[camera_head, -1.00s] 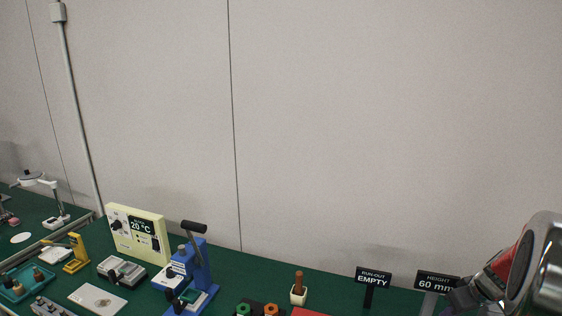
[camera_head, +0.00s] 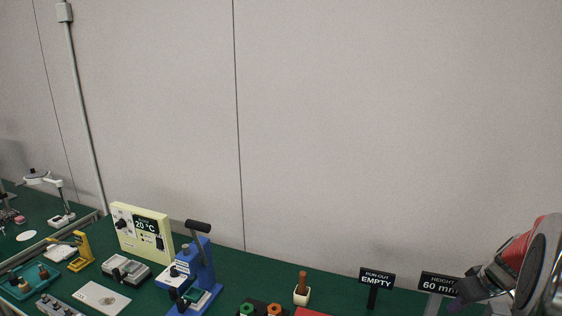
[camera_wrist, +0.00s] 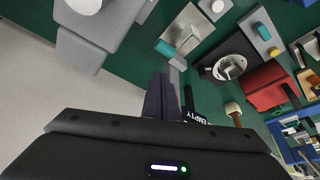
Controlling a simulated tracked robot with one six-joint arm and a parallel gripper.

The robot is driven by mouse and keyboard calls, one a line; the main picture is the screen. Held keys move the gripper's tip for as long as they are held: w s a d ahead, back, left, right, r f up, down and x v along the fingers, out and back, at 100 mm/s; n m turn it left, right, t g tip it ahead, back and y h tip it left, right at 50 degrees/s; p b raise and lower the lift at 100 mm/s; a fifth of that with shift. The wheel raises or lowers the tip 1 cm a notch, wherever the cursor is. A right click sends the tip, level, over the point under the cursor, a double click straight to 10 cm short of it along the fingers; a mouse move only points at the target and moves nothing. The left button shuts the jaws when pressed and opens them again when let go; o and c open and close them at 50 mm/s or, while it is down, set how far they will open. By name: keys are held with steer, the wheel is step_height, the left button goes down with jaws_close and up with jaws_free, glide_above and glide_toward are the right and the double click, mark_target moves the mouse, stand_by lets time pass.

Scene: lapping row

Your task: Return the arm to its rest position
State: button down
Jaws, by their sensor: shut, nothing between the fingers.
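My arm with its red and grey wrist shows at the right edge of the head view. My gripper (camera_head: 460,297) is at its lower end, in front of the "HEIGHT 60 mm" sign (camera_head: 440,283). In the wrist view my gripper (camera_wrist: 161,84) points over the green bench, with its dark fingers together and nothing between them. The "RUN-OUT EMPTY" sign (camera_head: 377,280) stands just left of my gripper in the head view. It also shows close beside the fingers in the wrist view (camera_wrist: 197,118). I cannot tell whether the fingers touch anything.
A blue hand press (camera_head: 200,268), a cream 20 °C panel (camera_head: 141,233) and a wooden-handled tool in a white holder (camera_head: 302,290) stand on the green bench. A red block (camera_wrist: 270,86) shows in the wrist view. Open space lies above the bench before the grey wall.

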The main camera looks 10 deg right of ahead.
stand_by(0.3)
steer(key=shift+s+a+m, duration=0.1)
steer(key=shift+s+m, duration=0.05)
steer(key=shift+m, duration=0.45)
steer(key=s+a+r, duration=0.4)
steer(key=s+a, duration=0.1)
steer(key=a, duration=0.7)
steer(key=s+a+r, duration=0.4)
steer(key=a, duration=0.9)
steer(key=s+a+r+n+t, duration=0.1)
steer(key=s+a+r, duration=0.3)
steer(key=a, duration=0.9)
steer(key=shift+s+r, duration=0.25)
steer(key=shift+s, duration=0.6)
steer(key=shift+a, duration=0.1)
